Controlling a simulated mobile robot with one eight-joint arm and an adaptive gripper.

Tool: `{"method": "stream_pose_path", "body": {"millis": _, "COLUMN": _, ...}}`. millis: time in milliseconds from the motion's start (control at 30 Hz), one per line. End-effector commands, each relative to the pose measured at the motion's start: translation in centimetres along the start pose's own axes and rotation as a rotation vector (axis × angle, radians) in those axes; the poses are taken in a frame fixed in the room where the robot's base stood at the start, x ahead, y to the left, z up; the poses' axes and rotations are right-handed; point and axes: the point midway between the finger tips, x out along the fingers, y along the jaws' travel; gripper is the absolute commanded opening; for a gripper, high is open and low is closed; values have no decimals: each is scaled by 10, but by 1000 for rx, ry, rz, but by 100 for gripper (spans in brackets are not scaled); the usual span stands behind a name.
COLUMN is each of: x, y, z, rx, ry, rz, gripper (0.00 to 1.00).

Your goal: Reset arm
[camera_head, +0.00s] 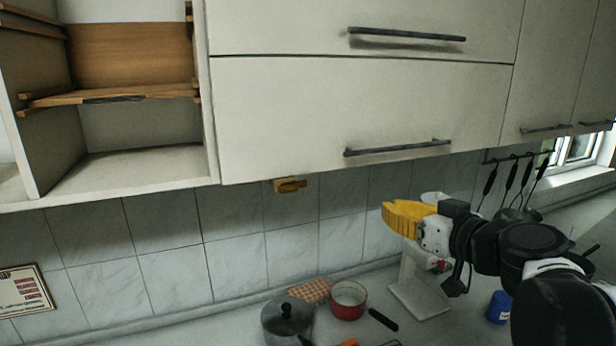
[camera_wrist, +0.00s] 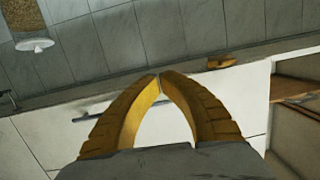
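My gripper (camera_head: 390,217) has yellow fingers and is at the end of my arm at the right of the head view. It points left, in the air above the counter and below the white wall cabinets. In the wrist view my gripper (camera_wrist: 159,75) shows both fingers curving inward with their tips together or nearly so. Nothing is held between them. No other object is named by the task.
White wall cabinets (camera_head: 350,110) hang above, with an open shelf (camera_head: 140,170) at left. Below on the counter (camera_head: 240,325) are a lidded grey pot (camera_head: 287,320), a red pot (camera_head: 348,305) and a blue cup (camera_head: 499,307). A white stand (camera_head: 415,295) is below my gripper.

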Motion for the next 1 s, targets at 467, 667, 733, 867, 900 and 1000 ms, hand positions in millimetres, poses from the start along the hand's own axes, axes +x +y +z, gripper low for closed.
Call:
{"method": "stream_pose_path", "body": {"millis": 467, "x": -70, "y": -74, "z": 346, "rx": 150, "ry": -671, "rz": 162, "gripper": 0}}
{"method": "stream_pose_path", "body": {"millis": 667, "x": -95, "y": -59, "z": 390, "rx": 162, "ry": -744, "rz": 306, "gripper": 0}}
{"method": "stream_pose_path", "body": {"millis": 733, "x": -98, "y": -57, "z": 391, "rx": 164, "ry": -749, "rz": 321, "gripper": 0}}
{"method": "stream_pose_path", "body": {"millis": 867, "x": -98, "y": -56, "z": 389, "rx": 165, "ry": -749, "rz": 324, "gripper": 0}}
{"method": "stream_pose_path", "body": {"millis": 900, "x": -98, "y": -56, "z": 389, "rx": 165, "ry": -749, "rz": 324, "gripper": 0}}
{"method": "stream_pose_path", "body": {"millis": 1000, "x": -98, "y": -57, "z": 389, "rx": 165, "ry": -748, "rz": 324, "gripper": 0}}
